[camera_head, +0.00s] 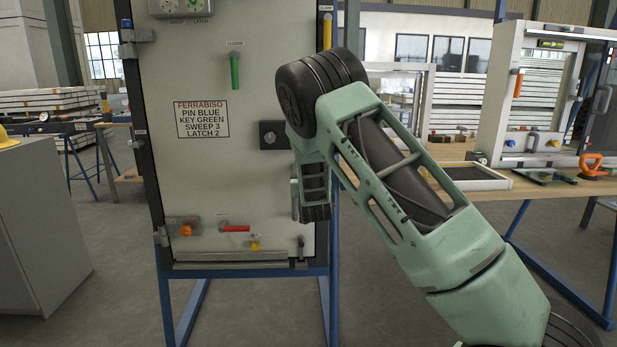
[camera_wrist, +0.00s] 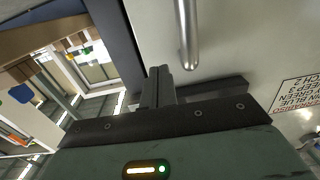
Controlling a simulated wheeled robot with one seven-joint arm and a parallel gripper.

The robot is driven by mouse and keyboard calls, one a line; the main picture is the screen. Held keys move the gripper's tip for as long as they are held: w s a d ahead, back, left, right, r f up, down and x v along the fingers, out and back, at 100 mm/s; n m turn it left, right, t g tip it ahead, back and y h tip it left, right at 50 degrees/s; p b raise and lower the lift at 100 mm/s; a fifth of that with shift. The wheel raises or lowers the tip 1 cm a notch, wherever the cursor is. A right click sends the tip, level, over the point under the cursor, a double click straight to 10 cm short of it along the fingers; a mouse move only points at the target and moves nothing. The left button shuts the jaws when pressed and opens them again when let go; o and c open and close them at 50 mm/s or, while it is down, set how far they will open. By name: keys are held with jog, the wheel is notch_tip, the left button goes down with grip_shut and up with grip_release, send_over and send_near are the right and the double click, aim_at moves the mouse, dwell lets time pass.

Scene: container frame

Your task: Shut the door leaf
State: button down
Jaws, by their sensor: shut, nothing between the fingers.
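The pale grey door leaf (camera_head: 200,70) stands upright in a dark frame on blue legs in the head view. It bears a sign (camera_head: 202,119), a green lever (camera_head: 235,71), a red lever (camera_head: 235,228) and a black square fitting (camera_head: 273,135). I cannot tell whether the leaf is fully shut. My arm covers part of its right side, and my gripper is mostly hidden there. In the wrist view my gripper (camera_wrist: 160,73) is shut and empty. Its fingers are close to the leaf's face and just below the tip of a silver bar handle (camera_wrist: 187,38), with no clear contact visible.
A yellow handle (camera_head: 327,31) is at the frame's upper right. An orange knob (camera_head: 186,230) and a yellow knob (camera_head: 254,245) sit low on the leaf. A wooden workbench (camera_head: 545,194) with window samples stands right. A grey cabinet (camera_head: 40,215) stands left.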

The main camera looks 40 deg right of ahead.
jog(key=v, duration=0.8)
jog(key=shift+s+a, duration=0.15)
jog(key=shift+a, duration=0.2)
